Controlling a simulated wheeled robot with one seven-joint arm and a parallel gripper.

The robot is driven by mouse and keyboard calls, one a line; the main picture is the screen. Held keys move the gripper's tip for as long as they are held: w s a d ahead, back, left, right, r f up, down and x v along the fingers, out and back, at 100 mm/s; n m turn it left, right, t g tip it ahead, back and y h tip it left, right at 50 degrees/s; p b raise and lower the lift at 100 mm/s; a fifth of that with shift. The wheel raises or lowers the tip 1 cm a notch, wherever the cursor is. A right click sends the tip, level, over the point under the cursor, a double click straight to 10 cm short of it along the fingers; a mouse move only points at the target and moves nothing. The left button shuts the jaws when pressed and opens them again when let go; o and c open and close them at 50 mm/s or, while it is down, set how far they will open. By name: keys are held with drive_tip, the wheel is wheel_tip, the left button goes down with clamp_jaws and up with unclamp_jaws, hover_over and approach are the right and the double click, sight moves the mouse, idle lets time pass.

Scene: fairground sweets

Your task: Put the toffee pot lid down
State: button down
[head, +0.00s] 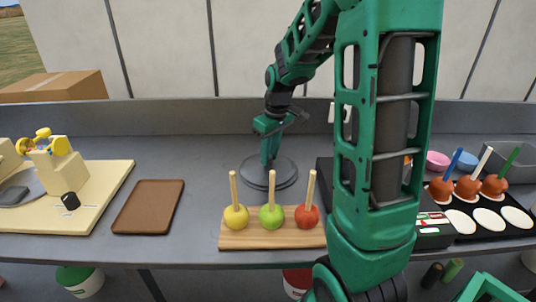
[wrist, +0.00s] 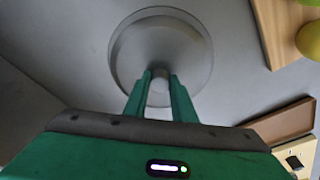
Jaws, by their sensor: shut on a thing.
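The toffee pot lid (head: 287,172) is a round, dark grey, partly see-through disc at the back middle of the grey counter, behind the apple board. In the wrist view the lid (wrist: 135,45) lies flat below my fingers, with a pale knob at its centre. My gripper (head: 269,163) points down at the lid's middle. In the wrist view my gripper (wrist: 160,78) is shut on the knob. The lid is at or very near the counter; I cannot tell whether it touches. The toffee pot is not clearly visible; my arm hides part of the right side.
A wooden board (head: 268,240) with three apples on sticks stands in front. A brown tray (head: 148,207) lies to the left, beside a cream board (head: 112,190) with a machine. At the right, a black tray (head: 465,233) holds several toffee-coloured apples. Counter left of the lid is clear.

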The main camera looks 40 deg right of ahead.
sight(273, 166)
drive_tip(key=c, duration=1.5)
unclamp_jaws()
drive_tip(key=shift+r, duration=0.1)
drive_tip(key=r, duration=0.4)
drive_tip(key=s+r, duration=0.1)
drive_tip(key=r, duration=0.6)
drive_tip(key=shift+s+d+r, duration=0.2)
drive_tip(key=shift+s+r, duration=0.2)
